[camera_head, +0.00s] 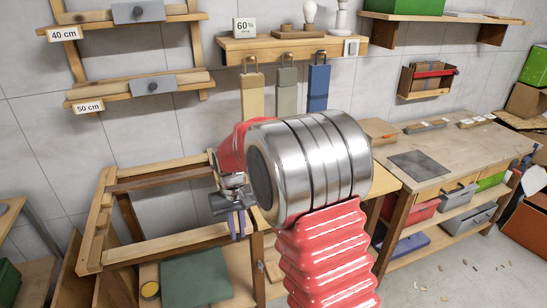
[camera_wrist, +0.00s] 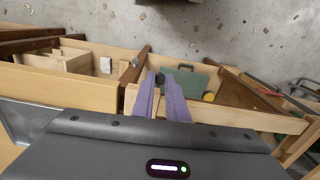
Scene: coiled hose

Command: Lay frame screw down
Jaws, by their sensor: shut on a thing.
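My gripper (camera_head: 237,226) has purple fingers and hangs at the front right corner of the wooden frame (camera_head: 175,252) in the head view. In the wrist view the fingers of my gripper (camera_wrist: 168,82) point away over the frame's pale rail, with a narrow gap between them. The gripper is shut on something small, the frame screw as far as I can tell. The screw itself is too small and too hidden by the fingers to make out.
A green flat piece (camera_head: 196,276) lies on the lower board inside the frame. A workbench (camera_head: 462,148) with a dark grey mat (camera_head: 419,164) stands at the right. Tags hang below a wall shelf (camera_head: 290,45). My large arm covers the middle.

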